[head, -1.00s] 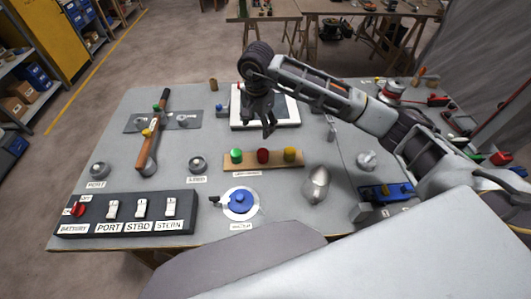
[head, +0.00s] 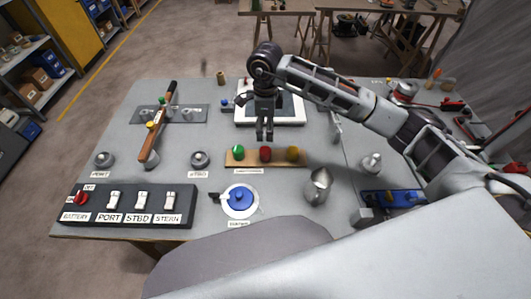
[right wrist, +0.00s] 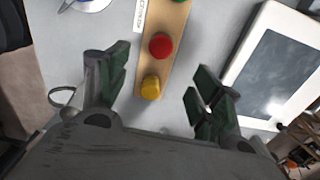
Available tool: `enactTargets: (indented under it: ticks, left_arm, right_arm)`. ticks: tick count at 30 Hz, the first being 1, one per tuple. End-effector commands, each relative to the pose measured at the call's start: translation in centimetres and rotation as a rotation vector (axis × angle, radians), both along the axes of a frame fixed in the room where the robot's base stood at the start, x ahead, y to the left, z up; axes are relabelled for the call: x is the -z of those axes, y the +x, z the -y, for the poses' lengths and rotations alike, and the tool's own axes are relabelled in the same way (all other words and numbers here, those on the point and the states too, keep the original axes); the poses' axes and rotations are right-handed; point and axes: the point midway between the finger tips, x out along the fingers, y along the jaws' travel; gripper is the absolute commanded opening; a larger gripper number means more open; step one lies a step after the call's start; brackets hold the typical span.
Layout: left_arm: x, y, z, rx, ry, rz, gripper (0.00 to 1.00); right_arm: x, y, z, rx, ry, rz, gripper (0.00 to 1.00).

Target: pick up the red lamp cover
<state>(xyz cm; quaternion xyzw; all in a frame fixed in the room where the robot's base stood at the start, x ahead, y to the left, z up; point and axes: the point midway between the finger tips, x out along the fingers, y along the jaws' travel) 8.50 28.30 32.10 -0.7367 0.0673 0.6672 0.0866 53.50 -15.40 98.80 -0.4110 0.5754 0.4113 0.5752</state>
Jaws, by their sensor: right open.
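The red lamp cover (head: 265,154) sits in the middle of a wooden strip (head: 246,165), between a green cover (head: 238,152) and a yellow cover (head: 293,153). My right gripper (head: 265,138) is just behind and above the red cover in the head view, fingers pointing down. In the right wrist view the red cover (right wrist: 161,46) lies beyond the open fingers, and the yellow cover (right wrist: 151,87) shows between them. The right gripper is open and empty. My left gripper is not in view.
A framed screen (head: 270,122) lies behind the strip. A switch panel (head: 125,206) is at the front left.

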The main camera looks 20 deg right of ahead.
Motion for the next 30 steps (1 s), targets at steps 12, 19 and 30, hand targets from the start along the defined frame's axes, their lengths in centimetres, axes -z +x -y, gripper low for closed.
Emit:
enactTargets:
  ticks: [12,19,30]
  left_arm:
    - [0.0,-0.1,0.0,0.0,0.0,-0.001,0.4]
    - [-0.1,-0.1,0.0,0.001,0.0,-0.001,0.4]
    - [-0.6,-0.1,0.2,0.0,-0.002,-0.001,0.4]
  right_arm:
    - [0.0,0.0,0.0,0.035,0.0,0.0,0.65]
    - [0.9,0.0,0.0,0.034,0.0,-0.002,0.65]
    - [5.4,-0.1,0.0,0.034,0.0,-0.003,0.65]
